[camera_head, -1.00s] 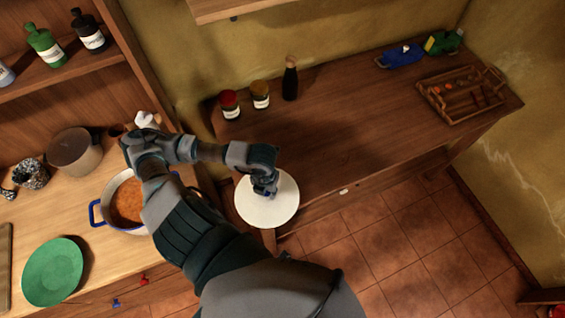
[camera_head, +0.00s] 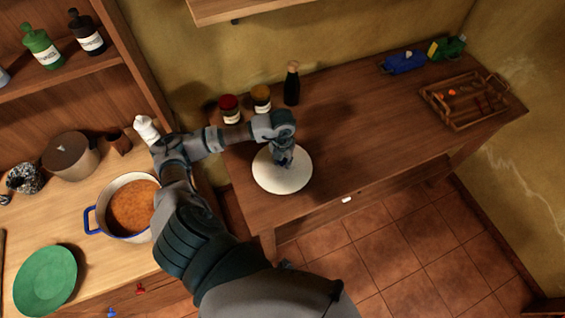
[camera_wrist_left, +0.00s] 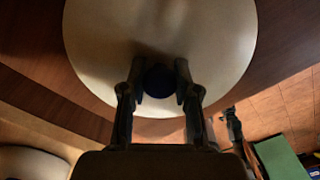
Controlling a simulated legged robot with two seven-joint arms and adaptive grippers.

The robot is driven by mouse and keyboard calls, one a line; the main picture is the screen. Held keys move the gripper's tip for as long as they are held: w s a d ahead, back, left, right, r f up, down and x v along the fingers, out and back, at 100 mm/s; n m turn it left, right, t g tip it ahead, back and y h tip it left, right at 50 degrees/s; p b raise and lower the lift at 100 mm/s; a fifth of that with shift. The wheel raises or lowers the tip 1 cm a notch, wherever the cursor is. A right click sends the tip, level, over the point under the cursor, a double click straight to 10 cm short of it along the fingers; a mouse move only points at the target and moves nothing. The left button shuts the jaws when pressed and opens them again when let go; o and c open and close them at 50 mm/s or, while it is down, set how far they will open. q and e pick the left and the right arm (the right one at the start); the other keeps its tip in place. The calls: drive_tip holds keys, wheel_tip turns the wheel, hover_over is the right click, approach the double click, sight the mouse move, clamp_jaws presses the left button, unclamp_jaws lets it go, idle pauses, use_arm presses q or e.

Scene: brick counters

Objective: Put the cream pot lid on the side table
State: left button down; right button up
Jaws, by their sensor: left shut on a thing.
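The cream pot lid (camera_head: 268,176) is a pale round disc at the left end of the wooden side table (camera_head: 360,140). It also fills the upper part of the left wrist view (camera_wrist_left: 210,40). My left gripper (camera_head: 283,160) is above the lid, its fingers closed around the dark blue knob (camera_wrist_left: 158,80) at the lid's centre. The lid appears over the table top near its front edge; whether it touches the wood is not clear. My right gripper does not show.
A pot of orange-red food (camera_head: 132,207) with a blue handle and a green plate (camera_head: 45,281) stand on the left counter. Two jars (camera_head: 261,97) and a dark bottle (camera_head: 292,84) stand behind the lid. A wooden tray (camera_head: 466,100) is at the right. The table's middle is clear.

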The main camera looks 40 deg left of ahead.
sight(284, 161)
use_arm(q)
drive_tip(key=shift+f, duration=0.7)
drive_tip(key=shift+d+f, duration=0.1)
drive_tip(key=shift+f, duration=0.15)
drive_tip(key=shift+d, duration=0.6)
drive_tip(key=c, duration=0.9)
unclamp_jaws()
drive_tip(key=shift+o, duration=0.2)
drive_tip(key=shift+a+f, duration=0.1)
drive_tip(key=shift+a, duration=0.5)
drive_tip(key=shift+r, duration=0.45)
drive_tip(key=r, duration=0.6)
drive_tip(key=d+r, duration=0.1)
drive_tip(key=r, duration=0.3)
drive_tip(key=shift+r, duration=0.1)
drive_tip(key=shift+a+r, duration=0.15)
drive_tip(key=shift+r, duration=0.45)
drive_tip(key=shift+a, duration=0.2)
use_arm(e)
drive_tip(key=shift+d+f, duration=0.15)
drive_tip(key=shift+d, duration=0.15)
use_arm(q)
drive_tip(key=shift+d, duration=0.2)
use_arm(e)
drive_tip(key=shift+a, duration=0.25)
